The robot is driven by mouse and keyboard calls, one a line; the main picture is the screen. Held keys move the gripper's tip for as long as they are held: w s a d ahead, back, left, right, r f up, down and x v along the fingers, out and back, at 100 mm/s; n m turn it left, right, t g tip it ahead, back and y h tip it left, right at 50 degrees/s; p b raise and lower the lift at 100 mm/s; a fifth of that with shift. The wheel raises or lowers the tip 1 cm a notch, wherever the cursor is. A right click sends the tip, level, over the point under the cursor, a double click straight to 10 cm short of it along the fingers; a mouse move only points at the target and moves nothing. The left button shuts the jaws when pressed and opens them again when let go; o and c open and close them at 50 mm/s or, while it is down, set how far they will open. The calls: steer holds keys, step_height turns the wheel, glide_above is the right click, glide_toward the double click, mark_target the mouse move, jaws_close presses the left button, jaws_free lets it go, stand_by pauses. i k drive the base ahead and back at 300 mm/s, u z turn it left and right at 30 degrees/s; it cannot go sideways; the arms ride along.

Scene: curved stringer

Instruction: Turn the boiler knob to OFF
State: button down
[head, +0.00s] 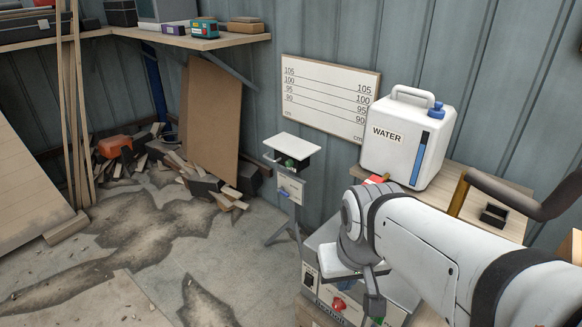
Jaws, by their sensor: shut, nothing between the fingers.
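A grey metal box, which looks like the boiler (312,250), stands low at the bottom centre, partly hidden behind my arm. A red knob (339,304) sits on its front, beside a dark label too small to read surely. I cannot make out an OFF mark or which way the knob points. My gripper (374,304) hangs in front of the box, shut and empty, just right of the knob in the picture. I cannot tell whether it touches the box. A small green part (378,320) shows below the fingertips.
A white water container (408,142) stands on a wooden bench (480,185) behind my arm. A small stand with a white top (292,145) is left of the box. A scale board (330,97) hangs on the wall.

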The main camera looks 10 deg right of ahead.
mark_target(338, 304)
steer(key=z, duration=0.05)
steer(key=k, duration=1)
steer(key=u, duration=0.65)
steer(key=i, duration=0.8)
